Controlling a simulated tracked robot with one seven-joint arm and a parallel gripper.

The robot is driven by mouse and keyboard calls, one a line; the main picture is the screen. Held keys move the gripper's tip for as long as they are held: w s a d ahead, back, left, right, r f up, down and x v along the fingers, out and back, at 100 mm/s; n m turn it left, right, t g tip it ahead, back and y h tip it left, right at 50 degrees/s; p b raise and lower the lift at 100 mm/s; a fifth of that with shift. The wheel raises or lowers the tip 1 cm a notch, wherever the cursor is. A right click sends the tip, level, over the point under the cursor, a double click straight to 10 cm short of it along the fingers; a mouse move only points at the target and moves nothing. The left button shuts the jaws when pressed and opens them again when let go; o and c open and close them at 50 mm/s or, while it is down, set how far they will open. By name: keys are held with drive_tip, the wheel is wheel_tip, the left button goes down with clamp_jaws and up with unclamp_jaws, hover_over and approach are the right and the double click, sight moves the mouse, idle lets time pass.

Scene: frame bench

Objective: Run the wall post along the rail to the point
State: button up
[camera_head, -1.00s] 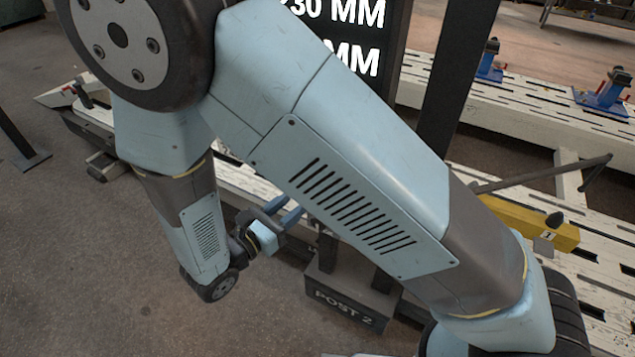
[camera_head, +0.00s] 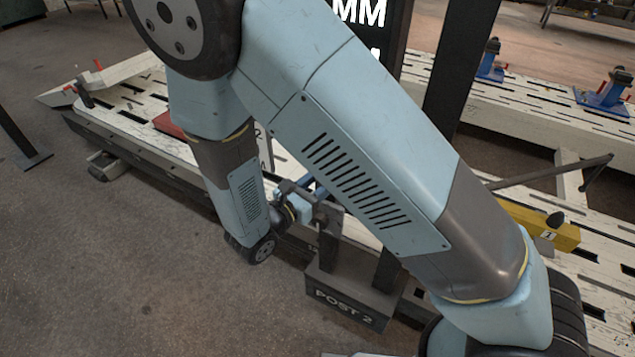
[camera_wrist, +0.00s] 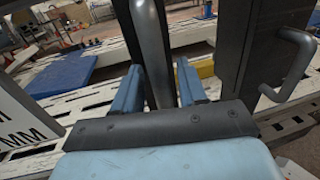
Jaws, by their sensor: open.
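The wall post has a dark foot block (camera_head: 350,300) marked POST 2, standing at the near side of the slotted white rail bench. My gripper (camera_head: 314,190) is beside the post, low down and partly hidden by my arm. In the wrist view, my gripper's two blue fingers (camera_wrist: 158,88) are apart, with a grey upright bar (camera_wrist: 150,45) between them. I cannot tell whether either finger touches the bar. To the right are a dark upright (camera_wrist: 262,50) and a second bent grey handle (camera_wrist: 292,65). A black board (camera_head: 398,30) with white "MM" lettering is partly hidden by my arm.
The slotted bench (camera_head: 130,110) runs from back left to front right. A yellow block (camera_head: 535,228) marked 1 lies on it at right. Blue clamps (camera_head: 605,95) stand on the rear bench. A blue pad (camera_wrist: 62,75) shows in the wrist view.

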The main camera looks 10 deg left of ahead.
clamp_jaws()
idle(0.3)
drive_tip(key=shift+w+a, duration=0.15)
